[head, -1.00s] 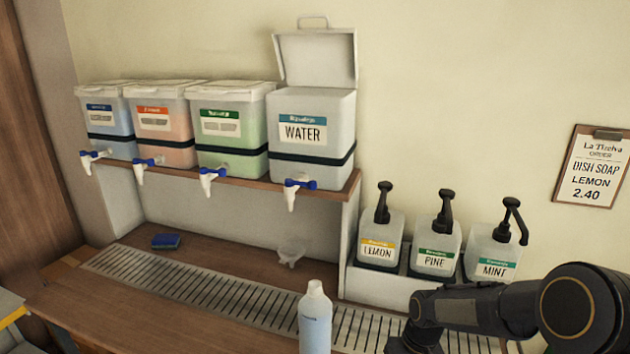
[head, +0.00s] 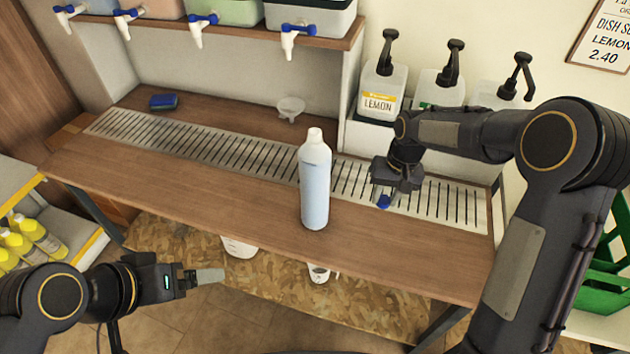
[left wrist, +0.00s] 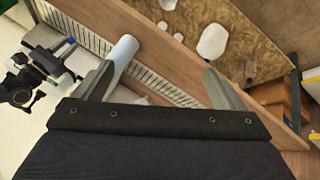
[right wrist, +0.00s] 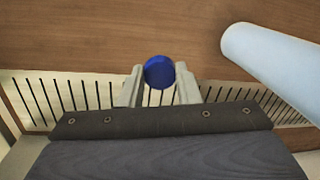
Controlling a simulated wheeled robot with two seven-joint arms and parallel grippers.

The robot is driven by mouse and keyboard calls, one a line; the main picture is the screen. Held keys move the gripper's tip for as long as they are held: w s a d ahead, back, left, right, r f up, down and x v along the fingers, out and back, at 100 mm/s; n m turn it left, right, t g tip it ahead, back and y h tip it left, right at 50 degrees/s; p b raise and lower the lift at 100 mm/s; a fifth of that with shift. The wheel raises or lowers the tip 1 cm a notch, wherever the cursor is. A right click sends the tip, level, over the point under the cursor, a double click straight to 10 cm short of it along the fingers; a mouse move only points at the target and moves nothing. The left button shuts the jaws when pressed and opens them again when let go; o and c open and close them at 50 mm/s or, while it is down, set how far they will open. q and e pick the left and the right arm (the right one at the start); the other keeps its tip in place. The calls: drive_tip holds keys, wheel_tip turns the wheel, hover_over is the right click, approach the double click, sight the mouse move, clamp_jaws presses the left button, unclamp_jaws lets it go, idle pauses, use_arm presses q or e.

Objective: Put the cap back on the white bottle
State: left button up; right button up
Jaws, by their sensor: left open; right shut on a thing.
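The white bottle (head: 315,185) stands upright on the wooden counter, at the front edge of the metal drain grate. Its narrow white neck shows at the top with no blue cap on it. It also shows in the right wrist view (right wrist: 275,60) and the left wrist view (left wrist: 123,52). My right gripper (head: 385,194) is shut on the blue cap (right wrist: 159,72), to the right of the bottle and above the grate. The cap also shows in the head view (head: 383,202). My left gripper (head: 210,276) is open and empty, in front of the counter at lower left.
A blue sponge (head: 163,102) and a clear funnel (head: 291,107) lie at the back of the counter (head: 200,180). Pump dispensers, including lemon (head: 379,92), stand behind my right arm. Drums with taps (head: 290,38) sit on the shelf above. The counter left of the bottle is clear.

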drive_tip(key=w+a+r+m, duration=0.1)
drive_tip(key=w+a+r, duration=0.2)
drive_tip(key=a+r, duration=0.3)
drive_tip(key=w+a+r+m, duration=0.1)
drive_tip(key=w+a+r, duration=0.25)
drive_tip(key=r, duration=0.45)
use_arm(q)
drive_tip(key=w+d+f+m+g+y+p, duration=0.1)
drive_tip(key=w+d+f+m+y, duration=0.2)
drive_tip(key=w+m+y, duration=0.55)
drive_tip(key=w+d+f+m+g+y, duration=0.1)
drive_tip(key=w+d+f+m+y, duration=0.15)
drive_tip(key=w+m, duration=0.6)
drive_tip(key=w+d+m+t, duration=0.2)
drive_tip(key=d+m+t, duration=1.1)
drive_tip(key=d+m, duration=0.3)
drive_tip(key=d, duration=0.3)
drive_tip(key=shift+w+d+h, duration=0.15)
drive_tip(key=shift+h, duration=0.25)
use_arm(e)
drive_tip(key=s+a+r+m, duration=0.1)
drive_tip(key=a+r, duration=0.2)
drive_tip(key=r, duration=0.3)
drive_tip(key=s+a+r+m+h, duration=0.1)
drive_tip(key=s+a+r, duration=0.1)
drive_tip(key=a+r, duration=0.2)
wheel_tip(320, 180, up, 3)
drive_tip(key=shift+s+a+r, duration=0.15)
drive_tip(key=shift+s+a, duration=0.15)
